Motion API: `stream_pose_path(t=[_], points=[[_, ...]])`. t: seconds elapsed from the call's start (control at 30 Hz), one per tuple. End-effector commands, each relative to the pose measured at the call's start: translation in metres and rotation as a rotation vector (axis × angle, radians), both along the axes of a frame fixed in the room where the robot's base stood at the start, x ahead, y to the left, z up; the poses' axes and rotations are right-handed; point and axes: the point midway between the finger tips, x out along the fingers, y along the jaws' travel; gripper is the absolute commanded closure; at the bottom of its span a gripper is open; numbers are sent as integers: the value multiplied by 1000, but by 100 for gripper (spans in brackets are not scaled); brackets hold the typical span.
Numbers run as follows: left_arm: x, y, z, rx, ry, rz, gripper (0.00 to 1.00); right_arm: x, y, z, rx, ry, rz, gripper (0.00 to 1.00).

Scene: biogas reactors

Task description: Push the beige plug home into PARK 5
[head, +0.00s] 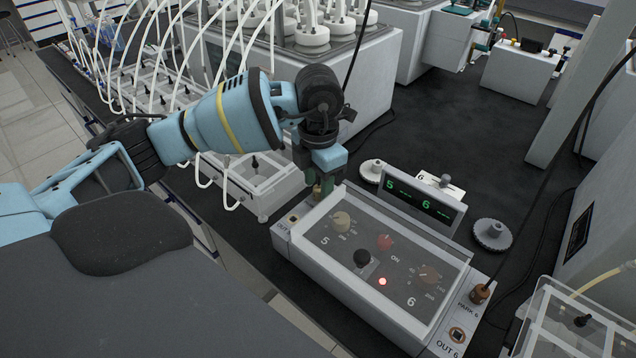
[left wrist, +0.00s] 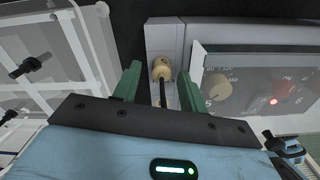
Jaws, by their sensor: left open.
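The beige plug (left wrist: 162,68) sits on the grey side strip (left wrist: 163,33) of the control box in the left wrist view, with a dark cable running from it toward my gripper. I cannot tell how deep it sits, and the PARK 5 label is not readable. My left gripper (left wrist: 158,87) is open, its green fingers on either side of the plug and cable and apart from them. In the head view my left gripper (head: 323,188) points down at the box's far left corner and hides the plug. My right gripper is not in view.
The control box (head: 378,262) has a clear cover over knobs and a lit red lamp, with a green display (head: 418,203) behind. A brown plug (head: 480,293) stands at PARK 6, near the OUT 6 socket (head: 457,335). A clear-lidded tray (head: 250,180) with white tubes stands left.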

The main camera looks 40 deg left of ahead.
Motion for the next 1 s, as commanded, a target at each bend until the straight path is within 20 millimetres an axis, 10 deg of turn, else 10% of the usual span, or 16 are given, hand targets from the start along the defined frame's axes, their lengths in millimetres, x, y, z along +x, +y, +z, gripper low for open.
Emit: stream_pose_path(t=[0.4, 1.0], points=[[2, 0, 62, -3, -8, 0, 55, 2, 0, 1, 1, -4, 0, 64], [1, 1, 68, -2, -7, 1, 55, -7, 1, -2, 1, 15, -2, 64]])
